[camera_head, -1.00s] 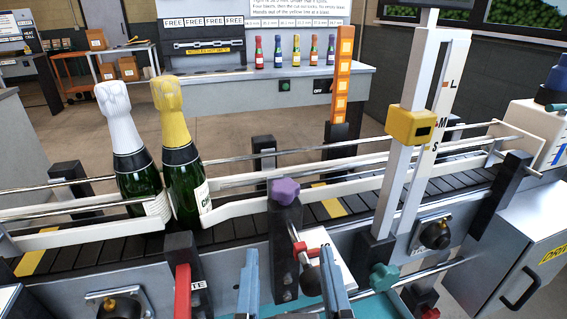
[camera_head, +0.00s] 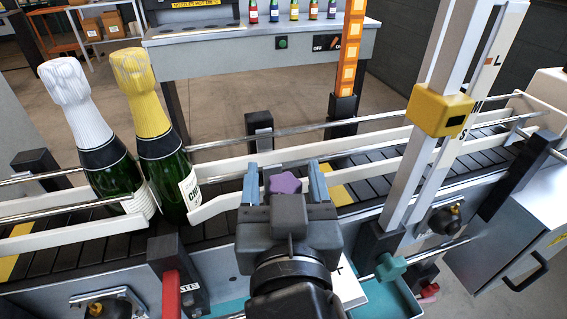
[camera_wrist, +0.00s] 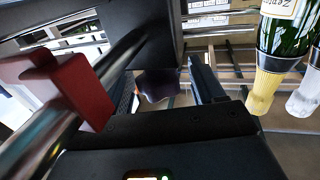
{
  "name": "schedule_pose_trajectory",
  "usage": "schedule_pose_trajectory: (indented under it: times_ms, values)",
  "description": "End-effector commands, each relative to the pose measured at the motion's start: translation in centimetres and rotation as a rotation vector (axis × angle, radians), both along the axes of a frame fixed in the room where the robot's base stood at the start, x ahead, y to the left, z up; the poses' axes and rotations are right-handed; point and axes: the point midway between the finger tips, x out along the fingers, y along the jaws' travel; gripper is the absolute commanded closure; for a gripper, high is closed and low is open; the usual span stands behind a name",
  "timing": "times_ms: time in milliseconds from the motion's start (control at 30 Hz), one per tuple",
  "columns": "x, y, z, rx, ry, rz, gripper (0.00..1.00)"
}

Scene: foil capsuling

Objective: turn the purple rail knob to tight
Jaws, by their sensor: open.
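The purple rail knob (camera_head: 285,183) is a star-shaped knob on top of a dark post at the front side of the conveyor. My gripper (camera_head: 284,178) is open, with one blue-grey finger on each side of the knob. A gap shows between the knob and each finger in the head view. The gripper body hides the post below. In the wrist view the knob (camera_wrist: 155,86) is a dark, shaded shape between the fingers (camera_wrist: 168,85). I cannot tell whether either finger touches it, nor how tight the knob is.
A white-topped bottle (camera_head: 90,135) and a yellow-topped bottle (camera_head: 150,125) stand left on the conveyor. A red handle (camera_head: 172,290) is left of my gripper. A teal knob (camera_head: 390,266) and a yellow sensor block (camera_head: 440,108) are to the right. Metal guide rails run behind.

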Motion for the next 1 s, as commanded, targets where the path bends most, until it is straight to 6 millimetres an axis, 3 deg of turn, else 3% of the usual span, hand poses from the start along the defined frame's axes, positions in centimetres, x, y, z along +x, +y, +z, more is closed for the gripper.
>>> schedule_pose_trajectory:
  times_ms: [200, 467, 1000]
  values:
    - [1.45, 0.04, 0.02, 0.000, 0.000, 0.000, 0.32]
    - [1.52, 0.05, -0.01, 0.000, 0.000, 0.000, 0.33]
    - [1.49, 0.08, 0.00, 0.000, 0.000, 0.001, 0.83]
